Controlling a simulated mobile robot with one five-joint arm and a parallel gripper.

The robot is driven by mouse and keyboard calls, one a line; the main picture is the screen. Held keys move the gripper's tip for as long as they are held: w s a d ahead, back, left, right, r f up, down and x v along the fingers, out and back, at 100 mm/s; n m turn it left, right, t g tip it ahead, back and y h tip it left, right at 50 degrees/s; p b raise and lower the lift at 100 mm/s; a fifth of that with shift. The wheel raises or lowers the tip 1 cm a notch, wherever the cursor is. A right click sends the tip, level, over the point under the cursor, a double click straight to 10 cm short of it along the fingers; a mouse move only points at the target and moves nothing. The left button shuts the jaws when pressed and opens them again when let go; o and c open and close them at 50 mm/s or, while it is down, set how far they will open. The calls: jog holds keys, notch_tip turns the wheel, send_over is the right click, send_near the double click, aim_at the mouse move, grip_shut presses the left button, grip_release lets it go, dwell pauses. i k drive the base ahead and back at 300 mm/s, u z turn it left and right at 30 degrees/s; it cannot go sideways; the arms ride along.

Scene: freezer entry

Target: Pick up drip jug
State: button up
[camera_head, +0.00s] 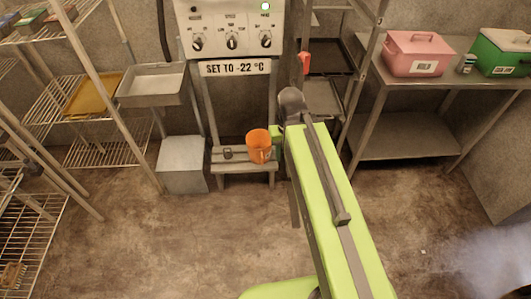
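An orange jug (258,147), the only jug in view, stands upright on a low grey stool (247,167) below the control panel. My lime-green arm reaches from the bottom of the picture to just right of the jug. A small green part at the arm's far end, seemingly my gripper (277,138), shows close beside the jug's right side. The fingers are mostly hidden by the arm, so I cannot tell whether they are open or touch the jug.
A small dark object (227,153) sits left of the jug on the stool. A grey bin (183,165) stands left of the stool. Wire shelves (105,137) are at left; a metal table (410,148) with a pink box (414,55) and green box (503,52) is at right. The front floor is clear.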

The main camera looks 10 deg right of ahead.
aim_at(258, 141)
jog(key=u, duration=0.25)
jog(key=i, duration=0.9)
jog(key=u, duration=1.05)
jog(key=k, duration=0.7)
jog(key=u, duration=0.3)
jog(key=i, duration=0.95)
jog(key=u, duration=0.05)
